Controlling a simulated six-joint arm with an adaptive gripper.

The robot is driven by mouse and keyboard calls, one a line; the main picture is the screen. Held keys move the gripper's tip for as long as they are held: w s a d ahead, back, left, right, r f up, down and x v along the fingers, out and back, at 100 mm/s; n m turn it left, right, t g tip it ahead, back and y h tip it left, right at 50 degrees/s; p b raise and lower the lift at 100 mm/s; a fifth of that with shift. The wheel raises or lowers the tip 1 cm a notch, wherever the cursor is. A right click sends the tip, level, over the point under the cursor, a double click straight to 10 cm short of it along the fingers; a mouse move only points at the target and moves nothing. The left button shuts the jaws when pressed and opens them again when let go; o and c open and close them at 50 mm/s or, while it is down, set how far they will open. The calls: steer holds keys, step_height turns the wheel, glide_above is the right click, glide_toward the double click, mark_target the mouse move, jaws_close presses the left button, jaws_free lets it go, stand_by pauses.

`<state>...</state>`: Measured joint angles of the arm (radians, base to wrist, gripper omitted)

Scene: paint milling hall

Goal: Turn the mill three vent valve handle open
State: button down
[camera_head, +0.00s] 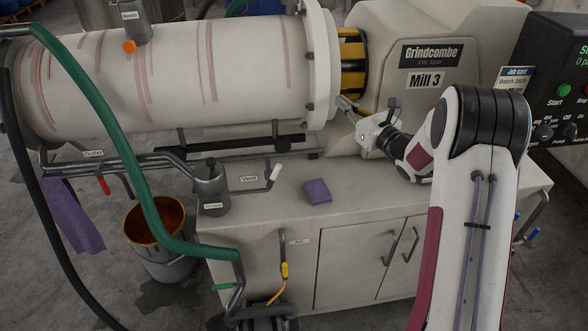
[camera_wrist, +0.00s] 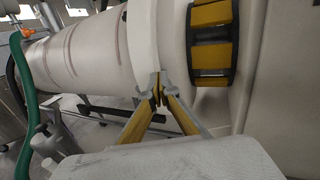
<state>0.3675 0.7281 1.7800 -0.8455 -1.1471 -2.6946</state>
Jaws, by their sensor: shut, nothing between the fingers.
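The Mill 3 machine shows in the head view, with a "Mill 3" sign (camera_head: 422,80) on its housing. A pipe labelled "Vent" (camera_head: 249,178) runs low along the bench top below the white cylinder. A white-tipped valve handle (camera_head: 275,172) stands at its right end, tilted up to the right. My gripper (camera_head: 342,101) is up and to the right of this handle, near the cylinder's end flange, and apart from the handle. In the wrist view its fingertips (camera_wrist: 157,88) meet, with nothing held.
A red outlet handle (camera_head: 104,185), a green handle (camera_head: 222,287) and a yellow handle (camera_head: 285,270) are nearby. A green hose (camera_head: 110,120) crosses at left. A bucket (camera_head: 160,240) stands on the floor.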

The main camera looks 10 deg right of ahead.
steer(key=s+a+f+n+g+y, duration=0.1)
steer(key=s+f+n+g+y, duration=0.2)
steer(key=s+n+g, duration=0.2)
steer(key=s+a+f+n+g+y, duration=0.2)
steer(key=s+f+n+g+y, duration=0.1)
steer(key=s+g, duration=0.7)
steer(key=f+n, duration=0.1)
steer(key=n, duration=0.1)
steer(key=shift+s+f+n, duration=0.15)
steer(key=shift+f+n, duration=0.15)
steer(key=shift+n, duration=0.1)
steer(key=shift+a, duration=0.1)
glide_toward(274, 173)
step_height(274, 173, down, 4)
steer(key=a, duration=0.2)
steer(key=shift+w+a+r, duration=0.25)
steer(key=shift+w+a, duration=0.3)
steer(key=shift+a, duration=0.35)
